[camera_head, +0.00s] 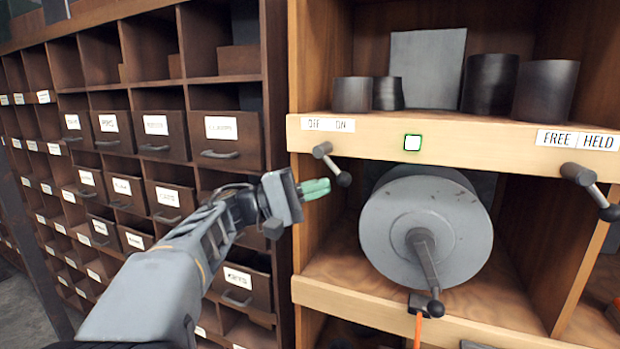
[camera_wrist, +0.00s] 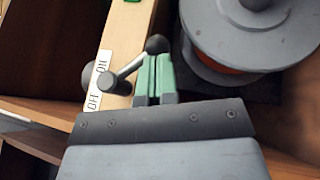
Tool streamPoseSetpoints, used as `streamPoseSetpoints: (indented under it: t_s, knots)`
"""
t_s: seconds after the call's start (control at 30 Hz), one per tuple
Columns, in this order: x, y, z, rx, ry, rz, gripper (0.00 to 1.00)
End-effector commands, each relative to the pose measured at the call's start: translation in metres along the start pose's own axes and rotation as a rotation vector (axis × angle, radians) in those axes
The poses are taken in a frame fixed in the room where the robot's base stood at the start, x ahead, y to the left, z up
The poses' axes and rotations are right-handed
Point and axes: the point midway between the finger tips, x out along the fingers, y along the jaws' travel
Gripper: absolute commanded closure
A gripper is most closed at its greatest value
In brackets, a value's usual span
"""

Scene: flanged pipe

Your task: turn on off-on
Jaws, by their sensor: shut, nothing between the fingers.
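The off-on lever (camera_head: 333,165) is a short grey rod with a dark ball knob, mounted on the shelf's front edge below the OFF ON label (camera_head: 328,124). It points down and to the right, its knob toward the ON side. The lever (camera_wrist: 136,65) also shows in the wrist view, with the label (camera_wrist: 98,80) to its left. My gripper (camera_head: 327,187) has green fingers, shut and empty, just below and left of the knob. In the wrist view the fingers (camera_wrist: 155,78) are beside the rod, close to the knob; I cannot tell whether they touch.
A white square with a green rim (camera_head: 412,142) is on the shelf edge. A large grey drum (camera_head: 440,225) with a crank stands right of the lever. A FREE HELD lever (camera_head: 590,190) is farther right. Drawers (camera_head: 230,140) line the left.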

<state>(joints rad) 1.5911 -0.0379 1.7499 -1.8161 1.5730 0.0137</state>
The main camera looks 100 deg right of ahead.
Motion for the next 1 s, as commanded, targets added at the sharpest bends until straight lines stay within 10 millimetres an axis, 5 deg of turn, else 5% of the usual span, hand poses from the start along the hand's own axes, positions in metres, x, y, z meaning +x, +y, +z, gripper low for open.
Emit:
streamPoseSetpoints:
  t_s: [0.5,1.0]
  knots:
    - [-0.091,-0.011,-0.001,-0.001,-0.001,0.001,1.0]
    - [-0.117,-0.011,0.0,-0.001,-0.001,0.0,1.0]
